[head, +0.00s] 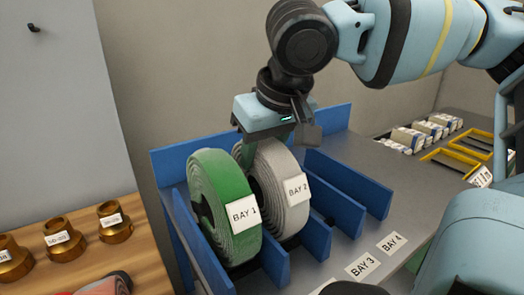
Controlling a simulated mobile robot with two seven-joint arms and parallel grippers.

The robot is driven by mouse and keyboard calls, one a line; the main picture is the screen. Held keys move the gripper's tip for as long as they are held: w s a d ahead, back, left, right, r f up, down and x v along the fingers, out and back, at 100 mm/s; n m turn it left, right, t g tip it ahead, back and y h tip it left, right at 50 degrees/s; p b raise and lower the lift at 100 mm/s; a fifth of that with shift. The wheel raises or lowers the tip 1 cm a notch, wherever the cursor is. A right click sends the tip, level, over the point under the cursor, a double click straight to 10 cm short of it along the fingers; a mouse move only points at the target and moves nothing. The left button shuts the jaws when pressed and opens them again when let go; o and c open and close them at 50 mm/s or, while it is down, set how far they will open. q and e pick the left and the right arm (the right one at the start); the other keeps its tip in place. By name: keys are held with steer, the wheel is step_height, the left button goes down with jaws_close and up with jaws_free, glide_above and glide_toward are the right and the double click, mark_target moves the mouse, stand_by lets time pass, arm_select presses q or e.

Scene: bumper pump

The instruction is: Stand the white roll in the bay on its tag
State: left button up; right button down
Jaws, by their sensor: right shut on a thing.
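The white roll (268,176), with a tag reading BAY 2 (296,188) on its front, stands upright between blue dividers of the rack. My right gripper (272,138) comes down from above and is shut on the white roll's top edge. The roll's lower part and far side are partly hidden by the green roll and a divider. I cannot tell whether it rests on the rack floor. My left gripper is not in view.
A green roll (227,205) tagged BAY 1 stands close on the left. Blue dividers (348,185) rise to the right, near flat BAY 3 (362,264) and BAY 4 (391,243) labels. Brass fittings (114,222) stand on a wooden top at left; yellow trays (455,163) lie right.

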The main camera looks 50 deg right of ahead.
steer(key=shift+r, duration=0.15)
steer(key=c, duration=0.8)
jaws_free()
steer(key=shift+f, duration=0.2)
steer(key=shift+c, duration=0.2)
steer(key=shift+r, duration=0.1)
steer(key=shift+r, duration=0.3)
steer(key=p+v, duration=0.2)
steer(key=v, duration=0.8)
steer(key=shift+s+a, duration=0.15)
steer(key=shift+s+a+r, duration=0.1)
steer(key=shift+s+r, duration=0.15)
steer(key=shift+r, duration=0.4)
